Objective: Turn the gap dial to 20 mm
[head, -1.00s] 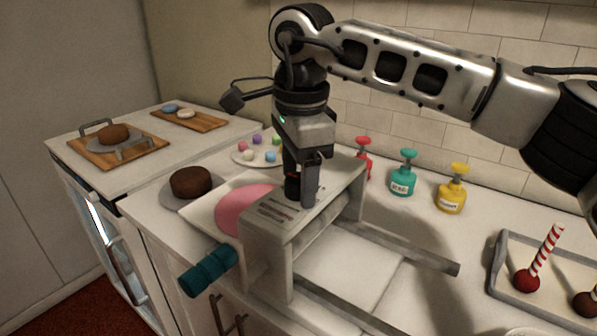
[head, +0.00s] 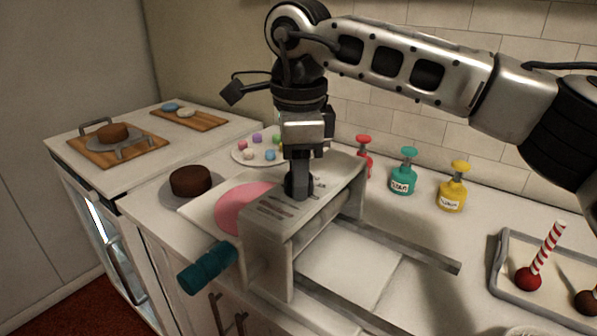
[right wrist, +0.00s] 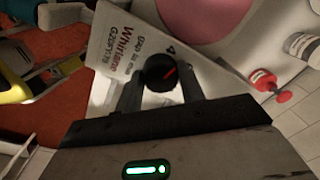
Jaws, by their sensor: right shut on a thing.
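The dough sheeter (head: 262,233) is a pale grey machine with a teal crank handle (head: 208,268) on its left side and a pink disc of dough (head: 243,208) behind it. Its black gap dial (right wrist: 160,73), with a red pointer line, shows in the right wrist view on the labelled top plate (right wrist: 117,50). My right gripper (head: 298,190) points down at the top plate and is shut on the dial, one finger on each side (right wrist: 160,88). The red line points to the upper right in that view. Most of the scale numbers are hidden. My left gripper is not in view.
Red, teal (head: 403,172) and yellow (head: 453,187) pump bottles stand along the back wall. A brown cake (head: 190,181) and a plate of coloured sweets (head: 237,154) are behind the machine. A tray (head: 499,282) with cake pops is at the right.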

